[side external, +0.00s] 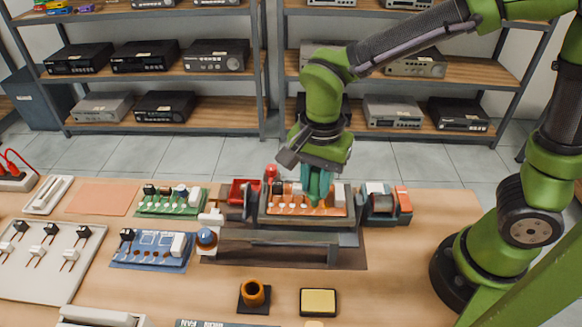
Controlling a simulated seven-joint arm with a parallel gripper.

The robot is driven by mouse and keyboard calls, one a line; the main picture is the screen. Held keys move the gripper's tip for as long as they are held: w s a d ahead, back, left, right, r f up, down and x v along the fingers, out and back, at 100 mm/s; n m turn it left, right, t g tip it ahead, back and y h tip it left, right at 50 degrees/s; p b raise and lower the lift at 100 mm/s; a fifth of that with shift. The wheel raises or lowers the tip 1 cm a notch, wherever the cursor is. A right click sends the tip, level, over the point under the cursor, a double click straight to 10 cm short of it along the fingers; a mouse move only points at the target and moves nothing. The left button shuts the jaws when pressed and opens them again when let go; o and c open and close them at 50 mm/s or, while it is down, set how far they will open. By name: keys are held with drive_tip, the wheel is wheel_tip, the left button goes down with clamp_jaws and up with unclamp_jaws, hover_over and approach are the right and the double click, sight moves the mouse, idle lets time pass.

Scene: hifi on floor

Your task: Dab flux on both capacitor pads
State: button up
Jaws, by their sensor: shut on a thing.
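An orange circuit board (318,212) is held level in a grey metal work holder (290,238) in the middle of the bench. Small components stand along its back edge and pale pads line its front; I cannot tell which are the capacitor pads. My gripper (318,196) points down over the right half of the board, its teal fingers close to the surface. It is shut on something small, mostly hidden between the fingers. I cannot make out the held thing's tip or whether it touches a pad.
A red-topped part (270,174) rises close left of my gripper. A coil unit (381,203) stands right of the holder. Green (172,202) and blue (152,249) boards lie left. A round amber-rimmed cup (253,293) and yellow pad (318,302) lie in front. The right front bench is clear.

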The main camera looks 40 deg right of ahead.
sight(317, 170)
drive_tip(key=shift+r, duration=2.25)
drive_tip(key=shift+a, duration=0.1)
